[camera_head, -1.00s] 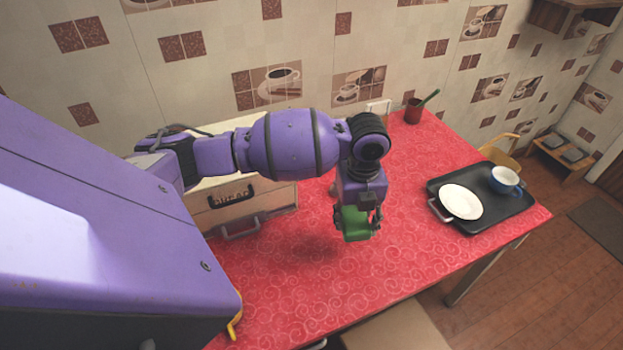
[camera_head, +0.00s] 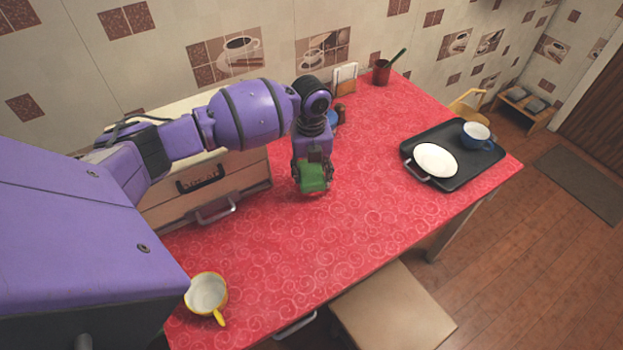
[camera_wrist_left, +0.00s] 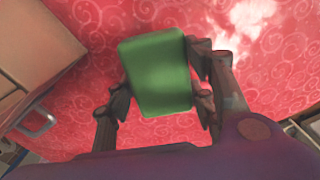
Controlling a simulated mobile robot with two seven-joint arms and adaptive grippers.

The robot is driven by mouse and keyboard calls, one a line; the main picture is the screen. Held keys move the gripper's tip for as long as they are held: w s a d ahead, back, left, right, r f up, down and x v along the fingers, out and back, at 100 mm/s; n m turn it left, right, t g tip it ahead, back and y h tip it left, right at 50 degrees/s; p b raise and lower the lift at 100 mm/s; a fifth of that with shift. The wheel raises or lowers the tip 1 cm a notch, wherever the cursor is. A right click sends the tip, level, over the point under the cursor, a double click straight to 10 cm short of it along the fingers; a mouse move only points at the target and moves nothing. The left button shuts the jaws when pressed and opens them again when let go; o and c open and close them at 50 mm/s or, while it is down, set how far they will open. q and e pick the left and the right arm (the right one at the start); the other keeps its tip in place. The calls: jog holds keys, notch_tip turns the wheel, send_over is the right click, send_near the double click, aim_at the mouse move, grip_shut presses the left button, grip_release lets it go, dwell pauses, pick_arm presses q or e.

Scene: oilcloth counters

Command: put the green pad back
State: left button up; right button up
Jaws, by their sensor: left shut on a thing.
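The green pad (camera_head: 313,178) is held between the fingers of my left gripper (camera_head: 312,184), over the middle of the red counter. In the left wrist view the green pad (camera_wrist_left: 158,72) shows as a rounded block with the fingers of my left gripper (camera_wrist_left: 160,98) on either side of it. My left gripper is shut on the pad. The pad appears to be above the counter, but how high is hard to tell. My right gripper is not in view.
A drawer box (camera_head: 205,189) stands left of the pad. A yellow cup (camera_head: 207,293) is at the front left. A black tray (camera_head: 472,170) with a white plate (camera_head: 436,160) and blue cup (camera_head: 476,135) lies right. A red pot (camera_head: 381,74) stands behind. The counter's middle is clear.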

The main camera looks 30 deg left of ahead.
aim_at(311, 180)
pick_arm(q)
jog(key=shift+w+a+f, duration=0.35)
jog(key=shift+w+f, duration=0.3)
jog(key=shift+f, duration=1.75)
jog(key=shift+f, duration=0.15)
jog(key=o, duration=1.1)
notch_tip(311, 180, up, 12)
jog(key=shift+r, duration=0.2)
